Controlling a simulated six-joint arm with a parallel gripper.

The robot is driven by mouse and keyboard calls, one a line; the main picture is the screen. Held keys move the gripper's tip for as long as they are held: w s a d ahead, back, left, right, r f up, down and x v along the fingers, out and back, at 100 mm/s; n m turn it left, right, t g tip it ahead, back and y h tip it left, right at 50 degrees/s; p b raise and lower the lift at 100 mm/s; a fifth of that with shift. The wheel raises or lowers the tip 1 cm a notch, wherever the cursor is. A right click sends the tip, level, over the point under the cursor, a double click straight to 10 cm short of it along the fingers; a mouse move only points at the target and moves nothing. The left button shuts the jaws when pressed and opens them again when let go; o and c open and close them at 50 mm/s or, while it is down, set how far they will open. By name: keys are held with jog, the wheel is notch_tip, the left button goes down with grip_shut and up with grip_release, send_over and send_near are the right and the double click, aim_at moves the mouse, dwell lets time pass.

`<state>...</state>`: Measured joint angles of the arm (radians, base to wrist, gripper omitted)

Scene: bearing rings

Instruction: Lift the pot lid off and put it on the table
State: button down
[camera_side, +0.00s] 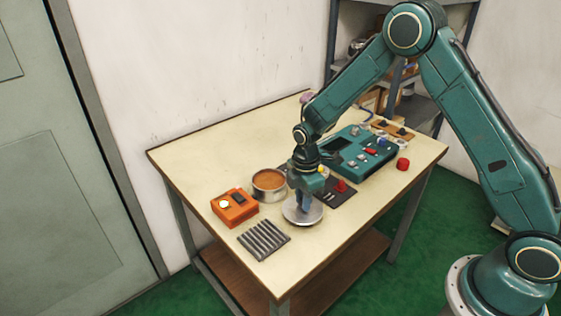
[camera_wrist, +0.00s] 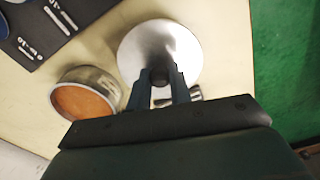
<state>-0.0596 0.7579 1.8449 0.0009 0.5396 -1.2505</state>
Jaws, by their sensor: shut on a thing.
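The pot lid (camera_side: 302,213) is a round silver disc with a dark knob. It is at the table's front middle, to the right of the pot and apart from it. My gripper (camera_side: 304,203) is above the lid, shut on its knob. In the wrist view the lid (camera_wrist: 135,50) lies beyond my fingertips (camera_wrist: 160,78), which hold the dark knob. The open pot (camera_side: 269,186) is a metal pan with orange-brown contents; it also shows in the wrist view (camera_wrist: 90,75). I cannot tell whether the lid touches the table or hangs just above it.
An orange box (camera_side: 235,207) and a ribbed grey rack (camera_side: 263,240) stand left of the lid. A dark mat (camera_side: 340,192) with small parts lies right of it. A teal device (camera_side: 355,152) and a red cap (camera_side: 403,164) are farther right. Bare table (camera_side: 330,235) lies in front.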

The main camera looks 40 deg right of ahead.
jog(key=shift+f, duration=1.15)
dwell(1.8)
jog(key=c, duration=1.2)
grip_release()
jog(key=shift+r, duration=0.15)
jog(key=shift+r, duration=3.6)
